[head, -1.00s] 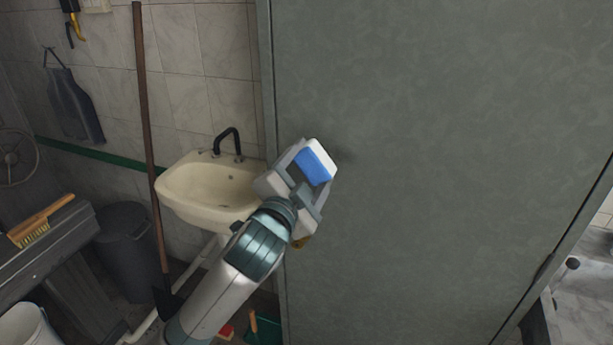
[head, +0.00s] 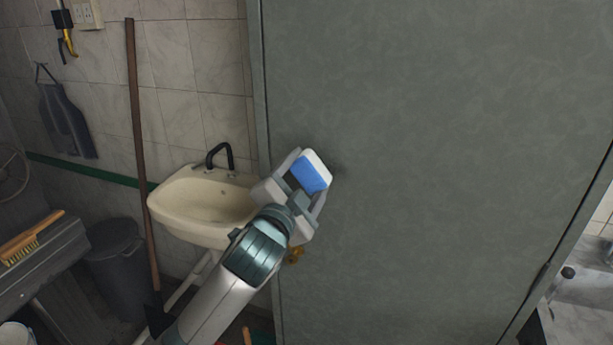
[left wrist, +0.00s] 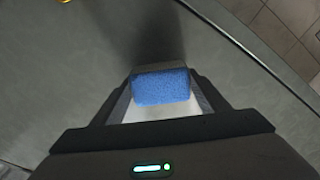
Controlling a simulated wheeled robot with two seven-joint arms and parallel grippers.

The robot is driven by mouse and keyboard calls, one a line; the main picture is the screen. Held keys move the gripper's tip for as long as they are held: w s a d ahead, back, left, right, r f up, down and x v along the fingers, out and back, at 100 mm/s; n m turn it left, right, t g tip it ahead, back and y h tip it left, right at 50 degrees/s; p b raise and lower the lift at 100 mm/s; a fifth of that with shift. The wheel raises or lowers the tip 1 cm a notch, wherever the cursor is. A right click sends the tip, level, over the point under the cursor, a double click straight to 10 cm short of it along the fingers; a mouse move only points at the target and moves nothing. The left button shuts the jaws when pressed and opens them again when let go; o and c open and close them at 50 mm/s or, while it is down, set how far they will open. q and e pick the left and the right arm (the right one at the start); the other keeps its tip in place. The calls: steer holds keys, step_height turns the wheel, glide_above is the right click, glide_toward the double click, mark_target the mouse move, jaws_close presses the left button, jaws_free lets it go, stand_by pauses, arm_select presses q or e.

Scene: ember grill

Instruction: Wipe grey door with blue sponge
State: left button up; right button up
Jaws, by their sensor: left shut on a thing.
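The grey door (head: 440,150) fills the middle and right of the head view as a large flat upright panel. It also shows behind the gripper in the left wrist view (left wrist: 60,75). My left gripper (head: 303,182) is near the door's left part, above its brass-coloured handle (head: 296,255). It is shut on the blue sponge (head: 310,178), which has a white layer. In the left wrist view the blue sponge (left wrist: 161,87) sits between the fingers, close to the door. I cannot tell whether it touches the door. My right gripper is not in view.
A cream washbasin (head: 205,205) with a black tap (head: 221,155) stands left of the door. A long wooden handle (head: 139,150) leans on the tiled wall. A dark bin (head: 118,260) and a bench with a brush (head: 30,238) are at the left.

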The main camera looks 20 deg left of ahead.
mark_target(324, 181)
arm_select(q)
steer(key=shift+w, duration=0.9)
stand_by(0.3)
steer(key=shift+d, duration=0.1)
steer(key=shift+d+p, duration=0.85)
steer(key=shift+d, duration=1.05)
steer(key=shift+d, duration=0.5)
steer(key=shift+s+d+r+p, duration=0.1)
steer(key=shift+d+p, duration=0.45)
steer(key=shift+d, duration=0.8)
